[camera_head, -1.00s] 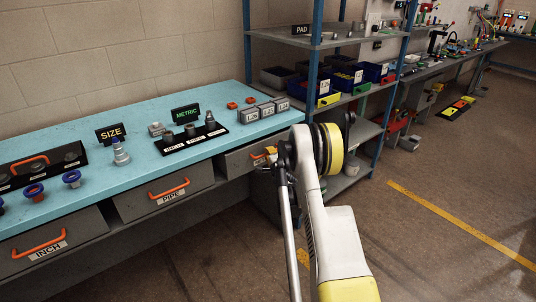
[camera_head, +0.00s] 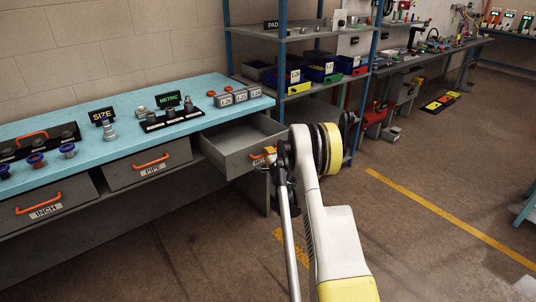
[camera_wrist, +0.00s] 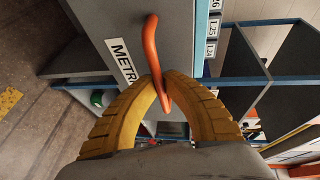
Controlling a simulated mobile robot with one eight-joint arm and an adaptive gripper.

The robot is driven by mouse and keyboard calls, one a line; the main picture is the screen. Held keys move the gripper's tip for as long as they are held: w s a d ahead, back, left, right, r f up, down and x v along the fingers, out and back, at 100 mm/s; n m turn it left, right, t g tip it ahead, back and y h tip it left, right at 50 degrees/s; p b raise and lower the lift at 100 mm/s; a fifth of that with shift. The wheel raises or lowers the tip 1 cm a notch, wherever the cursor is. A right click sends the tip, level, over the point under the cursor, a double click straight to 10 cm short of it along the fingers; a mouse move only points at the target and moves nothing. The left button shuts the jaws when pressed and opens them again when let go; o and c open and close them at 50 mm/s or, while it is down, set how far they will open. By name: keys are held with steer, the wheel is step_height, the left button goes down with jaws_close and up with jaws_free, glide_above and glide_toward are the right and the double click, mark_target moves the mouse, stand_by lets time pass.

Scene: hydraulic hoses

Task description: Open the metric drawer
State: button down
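The metric drawer (camera_head: 238,146) is pulled out from under the right end of the blue bench, and its empty-looking inside shows. Its grey front with the "METR..." label (camera_wrist: 122,60) fills the upper middle of the wrist view. The orange handle (camera_wrist: 150,45) on that front runs down between the yellow fingers of my gripper (camera_wrist: 168,82). The fingers are closed in around the handle's lower part. In the head view my gripper (camera_head: 270,158) is at the drawer front, and my arm hides part of the drawer front and handle.
The pipe drawer (camera_head: 148,164) and inch drawer (camera_head: 42,207) are shut on the left. Metric (camera_head: 168,99) and size (camera_head: 102,116) signs stand on the bench. A blue-post shelf (camera_head: 300,96) with bins stands close on the right. Open floor lies in front.

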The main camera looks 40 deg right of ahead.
steer(key=shift+w, duration=0.15)
steer(key=c, duration=1.5)
jaws_free()
steer(key=v, duration=1.2)
steer(key=shift+r, duration=0.2)
